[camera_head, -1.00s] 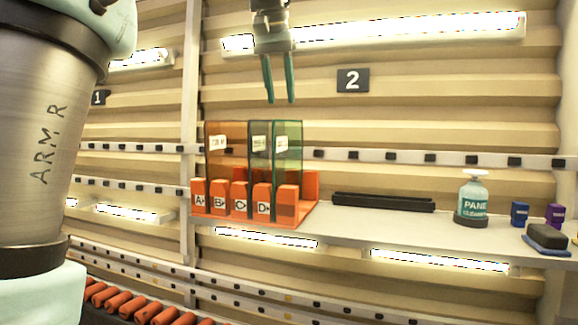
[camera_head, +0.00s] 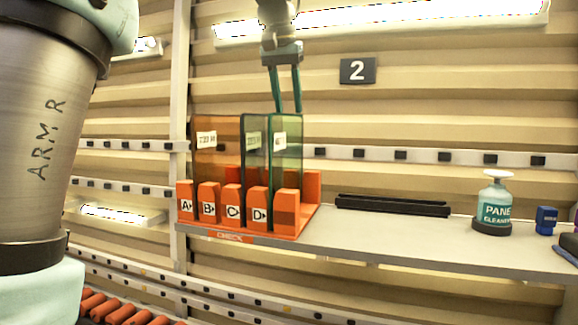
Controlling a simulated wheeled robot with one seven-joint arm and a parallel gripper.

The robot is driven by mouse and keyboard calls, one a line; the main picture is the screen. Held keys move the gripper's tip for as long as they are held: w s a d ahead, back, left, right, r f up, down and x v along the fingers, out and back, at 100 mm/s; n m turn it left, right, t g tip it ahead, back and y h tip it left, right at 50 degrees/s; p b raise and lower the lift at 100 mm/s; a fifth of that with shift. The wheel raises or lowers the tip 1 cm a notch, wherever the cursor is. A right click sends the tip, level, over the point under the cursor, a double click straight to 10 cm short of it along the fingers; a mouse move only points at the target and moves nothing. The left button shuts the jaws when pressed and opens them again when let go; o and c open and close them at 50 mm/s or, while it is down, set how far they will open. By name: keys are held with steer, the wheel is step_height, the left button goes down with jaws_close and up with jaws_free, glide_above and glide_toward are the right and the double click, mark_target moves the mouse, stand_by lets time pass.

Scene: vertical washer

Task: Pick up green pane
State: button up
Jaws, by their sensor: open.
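The green pane (camera_head: 287,160) stands upright in the orange rack (camera_head: 312,190), in the rightmost occupied place, with a white label near its top. My gripper (camera_head: 286,110) is open, pointing down at the top edge of the green pane. Its two dark green fingers overlap the pane's top in the picture; I cannot tell whether they straddle it or are in front of or behind it. Another, darker green-grey pane (camera_head: 255,155) stands just left of it. An orange-brown pane (camera_head: 217,158) stands further left.
The rack has orange front blocks lettered A to D and sits on a grey shelf (camera_head: 400,235). A black bar-like holder (camera_head: 392,206), a pane cleaner bottle (camera_head: 494,205) and a small blue item (camera_head: 546,220) stand to the right. The space above the shelf there is clear.

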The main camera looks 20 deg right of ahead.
mark_target(289, 121)
steer(key=p+x, duration=0.1)
steer(key=x, duration=0.3)
steer(key=shift+w+a+f, duration=0.1)
steer(key=shift+f, duration=0.3)
steer(key=shift+f, duration=0.25)
steer(key=shift+c, duration=0.2)
jaws_close()
steer(key=shift+r, duration=0.15)
stand_by(1.2)
